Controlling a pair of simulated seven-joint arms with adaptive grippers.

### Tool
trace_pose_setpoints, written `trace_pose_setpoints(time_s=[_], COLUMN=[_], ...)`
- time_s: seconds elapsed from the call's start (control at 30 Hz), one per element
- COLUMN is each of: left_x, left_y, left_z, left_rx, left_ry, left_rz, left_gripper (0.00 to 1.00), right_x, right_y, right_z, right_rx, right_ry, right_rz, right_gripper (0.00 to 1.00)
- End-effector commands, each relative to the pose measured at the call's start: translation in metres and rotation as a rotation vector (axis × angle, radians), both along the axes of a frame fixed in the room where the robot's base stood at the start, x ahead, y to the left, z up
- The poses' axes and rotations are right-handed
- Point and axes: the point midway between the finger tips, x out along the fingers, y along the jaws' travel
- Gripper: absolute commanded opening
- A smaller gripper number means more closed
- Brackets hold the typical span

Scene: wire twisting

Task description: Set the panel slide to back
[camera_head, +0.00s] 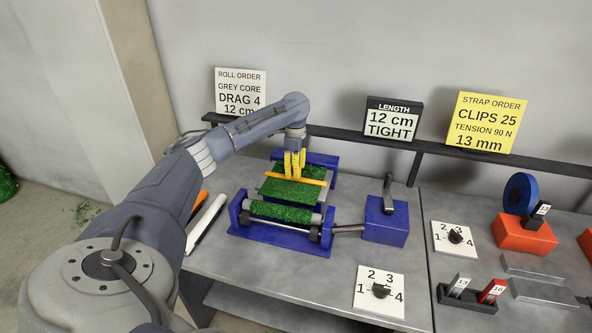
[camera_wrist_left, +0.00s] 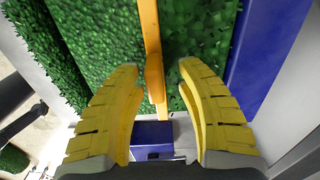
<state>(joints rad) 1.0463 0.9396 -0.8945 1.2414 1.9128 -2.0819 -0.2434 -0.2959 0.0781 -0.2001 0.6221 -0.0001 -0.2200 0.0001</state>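My left gripper (camera_head: 294,168) has yellow fingers and hangs over the blue-framed machine (camera_head: 238,213). In the left wrist view its fingers (camera_wrist_left: 160,78) are apart, one on each side of an orange bar (camera_wrist_left: 150,30). The bar has a thicker orange piece (camera_wrist_left: 155,76) between the fingertips, with gaps to both fingers. In the head view the orange bar (camera_head: 312,181) lies across a green leafy panel (camera_head: 285,194), in front of the gripper. I cannot tell for certain which part is the panel slide. My right gripper is not in view.
A green-covered roller (camera_head: 283,212) lies at the machine's front. A blue block with a lever (camera_head: 386,222) stands to its right. Dial plates (camera_head: 380,291) (camera_head: 455,238) and an orange block (camera_head: 525,236) are further right. An orange-handled tool (camera_head: 207,219) lies left. Signs stand behind.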

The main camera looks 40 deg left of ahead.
Motion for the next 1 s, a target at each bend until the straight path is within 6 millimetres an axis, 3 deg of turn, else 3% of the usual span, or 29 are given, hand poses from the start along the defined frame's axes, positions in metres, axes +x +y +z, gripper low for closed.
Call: trace_pose_setpoints(time_s=[0.37,1.0], left_x=[0.000,0.000], left_y=[0.000,0.000], left_z=[0.006,0.104], left_rx=[0.000,0.000], left_ry=[0.000,-0.001], left_rz=[-0.002,-0.002], left_gripper=[0.38,0.38], right_x=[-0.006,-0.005], right_y=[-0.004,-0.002], right_z=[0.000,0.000], right_rx=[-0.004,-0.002], right_ry=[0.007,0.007], right_rz=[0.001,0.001], right_gripper=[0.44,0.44])
